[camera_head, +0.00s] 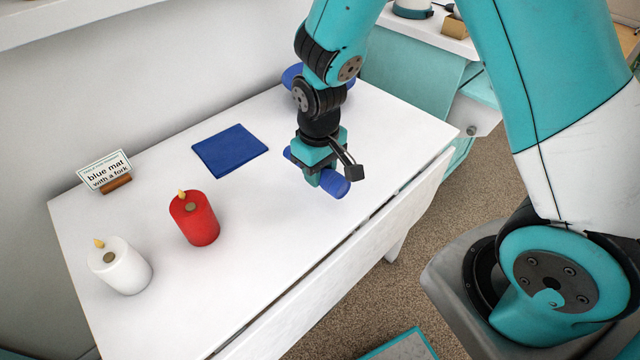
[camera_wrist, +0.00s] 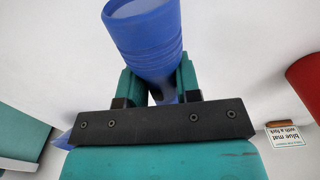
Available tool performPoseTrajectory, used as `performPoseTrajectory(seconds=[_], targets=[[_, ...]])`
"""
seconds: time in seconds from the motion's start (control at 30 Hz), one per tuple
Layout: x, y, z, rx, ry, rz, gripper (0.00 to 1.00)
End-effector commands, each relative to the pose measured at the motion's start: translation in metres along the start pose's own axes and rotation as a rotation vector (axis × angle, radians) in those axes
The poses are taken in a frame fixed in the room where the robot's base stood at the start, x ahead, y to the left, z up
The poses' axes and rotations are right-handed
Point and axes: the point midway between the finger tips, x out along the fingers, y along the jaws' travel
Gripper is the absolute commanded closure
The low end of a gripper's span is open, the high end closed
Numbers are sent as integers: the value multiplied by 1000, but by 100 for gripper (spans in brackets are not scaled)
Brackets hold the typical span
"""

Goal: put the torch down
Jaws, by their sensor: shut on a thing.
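A blue torch (camera_head: 337,186) is in my gripper (camera_head: 319,172), over the right part of the white table (camera_head: 270,235). The torch lies roughly level, its wide end toward the table's front edge. The fingers hide its middle. In the wrist view my gripper (camera_wrist: 158,88) has one finger on each side of the torch (camera_wrist: 148,35), shut on it. I cannot tell whether the torch touches the table or hangs just above it.
A flat blue mat (camera_head: 230,151) lies left of my gripper. A red candle (camera_head: 195,218), a white candle (camera_head: 120,266) and a sign reading "blue mat with a fork" (camera_head: 105,171) stand further left. A blue object (camera_head: 291,75) is partly hidden behind my arm. The table's middle front is clear.

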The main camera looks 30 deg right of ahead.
Motion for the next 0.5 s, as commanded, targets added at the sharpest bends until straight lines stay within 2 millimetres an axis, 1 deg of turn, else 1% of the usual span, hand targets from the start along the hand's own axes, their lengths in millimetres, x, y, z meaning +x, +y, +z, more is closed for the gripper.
performPoseTrajectory(seconds=[0.07,0.3,0.4,0.5], targets=[[6,0,0,1,-2,0,98],[38,0,0,1,-1,0,98],[42,0,0,1,1,0,98],[42,0,0,1,2,0,98]])
